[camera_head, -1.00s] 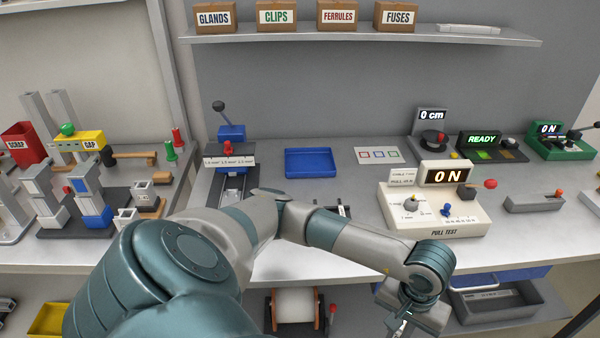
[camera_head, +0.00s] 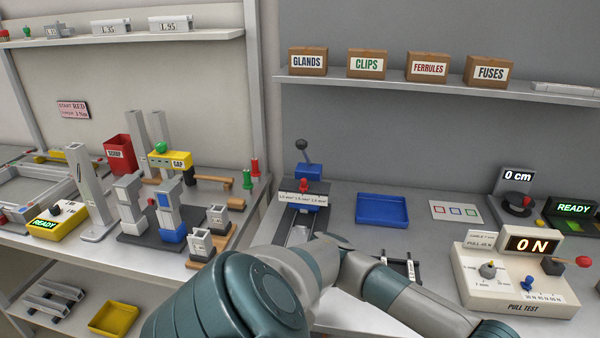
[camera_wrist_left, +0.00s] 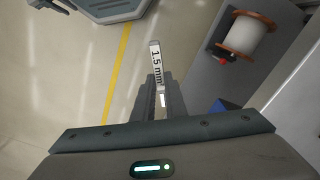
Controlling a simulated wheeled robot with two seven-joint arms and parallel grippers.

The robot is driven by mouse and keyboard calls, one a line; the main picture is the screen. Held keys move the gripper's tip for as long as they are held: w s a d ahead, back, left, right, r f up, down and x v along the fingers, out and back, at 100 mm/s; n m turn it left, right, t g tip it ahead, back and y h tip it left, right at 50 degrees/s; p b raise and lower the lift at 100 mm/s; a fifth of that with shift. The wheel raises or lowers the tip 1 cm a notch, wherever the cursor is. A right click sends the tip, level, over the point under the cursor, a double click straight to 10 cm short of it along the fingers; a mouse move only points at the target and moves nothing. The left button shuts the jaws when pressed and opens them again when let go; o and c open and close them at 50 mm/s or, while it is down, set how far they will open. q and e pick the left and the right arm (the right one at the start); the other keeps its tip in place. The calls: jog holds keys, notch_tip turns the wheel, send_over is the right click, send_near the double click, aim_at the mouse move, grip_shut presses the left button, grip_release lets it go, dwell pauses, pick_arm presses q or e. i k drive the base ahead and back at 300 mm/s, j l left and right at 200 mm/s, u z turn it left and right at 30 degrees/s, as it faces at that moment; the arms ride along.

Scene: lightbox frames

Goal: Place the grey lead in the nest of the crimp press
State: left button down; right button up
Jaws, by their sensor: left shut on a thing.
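The crimp press (camera_head: 308,190) stands on the bench in the head view. It is blue with a black ball lever and a white strip of mm² sizes. Its grey lower part (camera_head: 300,228) is partly behind my arm, and I cannot make out the nest clearly. In the left wrist view my left gripper (camera_wrist_left: 160,92) is shut on a narrow piece with a white tag (camera_wrist_left: 155,62) reading 1.5 mm. This appears to be the lead; its wire is mostly hidden. The gripper is over the floor, in front of the bench, and outside the head view. My right gripper is in neither view.
A blue tray (camera_head: 382,222) and the pull tester (camera_head: 515,298) stand right of the press. A black fixture (camera_head: 402,266) lies close behind my forearm. Left are grey stands (camera_head: 172,222) and a red scrap bin (camera_head: 118,154).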

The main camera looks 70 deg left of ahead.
aim_at(296, 242)
jog(key=k+j, duration=0.4)
jog(key=k+j+z, duration=0.15)
jog(key=k+j, duration=0.25)
jog(key=k, duration=0.2)
jog(key=k+j, duration=0.35)
jog(key=k, duration=0.2)
jog(key=k+j+z, duration=0.1)
jog(key=k+j, duration=0.25)
jog(key=k, duration=0.15)
